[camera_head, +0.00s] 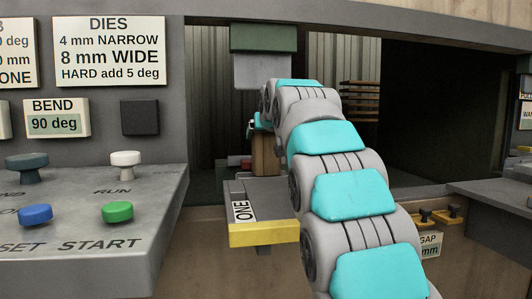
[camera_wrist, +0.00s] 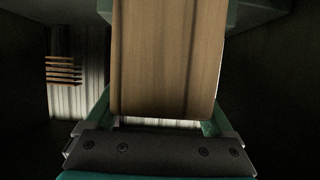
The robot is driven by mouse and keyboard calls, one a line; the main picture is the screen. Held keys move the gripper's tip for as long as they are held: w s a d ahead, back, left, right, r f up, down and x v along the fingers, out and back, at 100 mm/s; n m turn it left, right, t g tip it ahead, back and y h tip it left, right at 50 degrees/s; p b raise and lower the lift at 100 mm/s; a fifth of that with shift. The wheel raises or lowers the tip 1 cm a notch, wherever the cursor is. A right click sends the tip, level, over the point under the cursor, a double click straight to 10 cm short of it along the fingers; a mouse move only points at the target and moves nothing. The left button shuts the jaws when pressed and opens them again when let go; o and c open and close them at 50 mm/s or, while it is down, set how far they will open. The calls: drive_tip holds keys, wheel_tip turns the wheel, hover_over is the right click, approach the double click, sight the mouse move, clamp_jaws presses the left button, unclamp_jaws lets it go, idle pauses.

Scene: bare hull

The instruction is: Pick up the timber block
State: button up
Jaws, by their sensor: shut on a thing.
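The timber block (camera_head: 265,158) is a brown wooden piece, upright in the opening behind the front shelf, partly hidden by my arm. In the wrist view the block (camera_wrist: 168,60) fills the upper middle, with wood grain along its face. My gripper (camera_wrist: 172,20) has its teal fingers on both sides of the block and is shut on it. In the head view my gripper (camera_head: 262,122) is mostly hidden behind my arm, at the block's top. I cannot tell whether the block's lower end touches the surface below.
A grey shelf with a yellow front edge (camera_head: 263,235) juts out below the block. A green and grey press head (camera_head: 263,55) hangs above it. A button console (camera_head: 90,225) stands at left. Stacked boards (camera_head: 360,100) are behind; a dark opening lies at right.

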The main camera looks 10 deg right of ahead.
drive_tip(key=shift+r, duration=0.15)
drive_tip(key=shift+r, duration=1.45)
